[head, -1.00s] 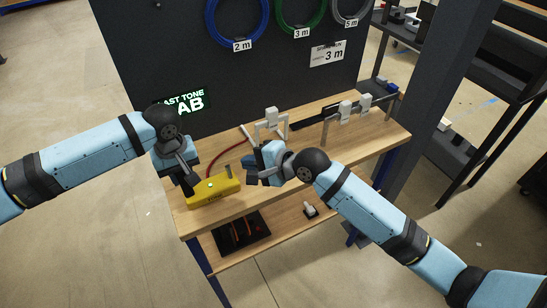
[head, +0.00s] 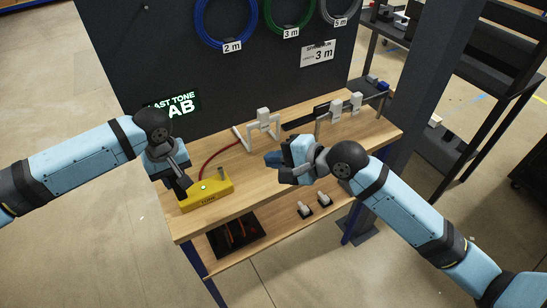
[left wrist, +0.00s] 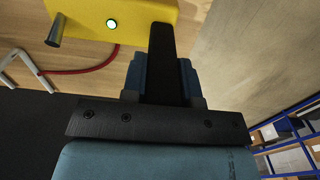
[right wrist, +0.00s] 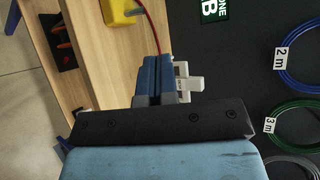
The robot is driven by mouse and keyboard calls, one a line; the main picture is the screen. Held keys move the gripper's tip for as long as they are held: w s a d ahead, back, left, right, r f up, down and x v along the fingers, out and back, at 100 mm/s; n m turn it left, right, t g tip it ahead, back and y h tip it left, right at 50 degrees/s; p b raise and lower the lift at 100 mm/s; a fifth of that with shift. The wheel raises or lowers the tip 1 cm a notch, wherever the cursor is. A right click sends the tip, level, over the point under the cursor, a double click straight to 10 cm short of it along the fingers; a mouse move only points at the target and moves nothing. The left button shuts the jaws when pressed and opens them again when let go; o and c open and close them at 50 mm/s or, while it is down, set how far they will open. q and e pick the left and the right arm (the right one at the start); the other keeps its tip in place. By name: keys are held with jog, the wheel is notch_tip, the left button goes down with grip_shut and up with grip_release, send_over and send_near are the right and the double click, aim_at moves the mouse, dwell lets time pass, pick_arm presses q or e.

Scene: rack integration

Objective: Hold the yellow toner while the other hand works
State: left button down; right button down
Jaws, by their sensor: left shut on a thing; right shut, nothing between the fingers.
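The yellow toner (head: 208,194) sits on the left end of the wooden bench top, with a green light lit and a grey post on it. My left gripper (head: 184,187) is shut on its left end. The toner also shows at the top of the left wrist view (left wrist: 100,18), beside my left finger. A red cable (head: 208,160) runs from the toner toward a white stand. My right gripper (head: 275,160) is shut and empty above the bench, right of the toner and apart from it. The toner's corner shows in the right wrist view (right wrist: 122,12).
White stands (head: 262,125) with grey-white connectors stand along the back of the bench (head: 330,158). A dark panel behind holds blue, green and grey cable coils. The lower shelf carries a black tray (head: 232,236) and small white-topped parts (head: 305,209).

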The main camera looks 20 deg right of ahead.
pick_arm(q)
jog(key=shift+f, duration=0.1)
pick_arm(e)
jog(key=v, duration=1.1)
jog(key=shift+s+d, duration=0.2)
jog(key=shift+s, duration=0.05)
jog(key=shift+r, duration=0.15)
pick_arm(q)
jog(key=c, duration=0.8)
grip_release()
pick_arm(e)
jog(key=shift+w, duration=0.1)
